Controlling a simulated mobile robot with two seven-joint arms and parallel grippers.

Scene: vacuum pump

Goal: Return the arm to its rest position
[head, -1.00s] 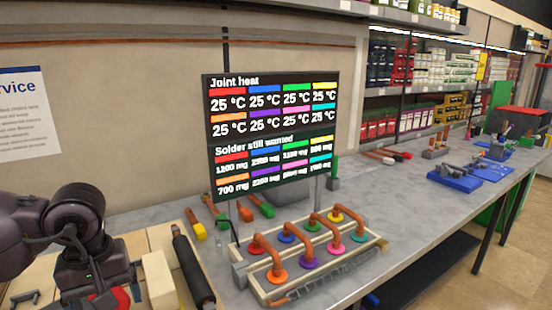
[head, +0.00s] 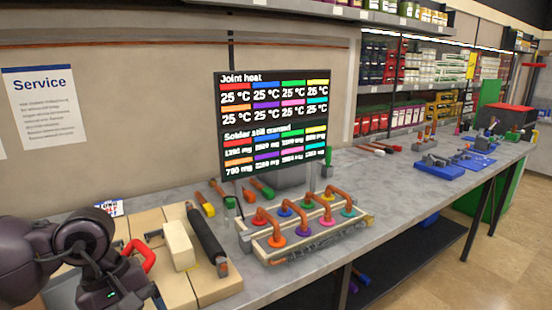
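My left arm comes in at the lower left, and its dark gripper (head: 130,290) is low over the left end of the bench. The fingers are mostly hidden, so I cannot tell whether they are open or shut. A red curved handle (head: 146,256) shows just beyond the gripper; I cannot tell whether they touch. My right gripper is not in view.
Right of the gripper are a cream block (head: 179,246) and a dark roller-like cylinder (head: 207,240) on tan boards. A copper pipe rack (head: 300,250) stands before the display board (head: 274,125).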

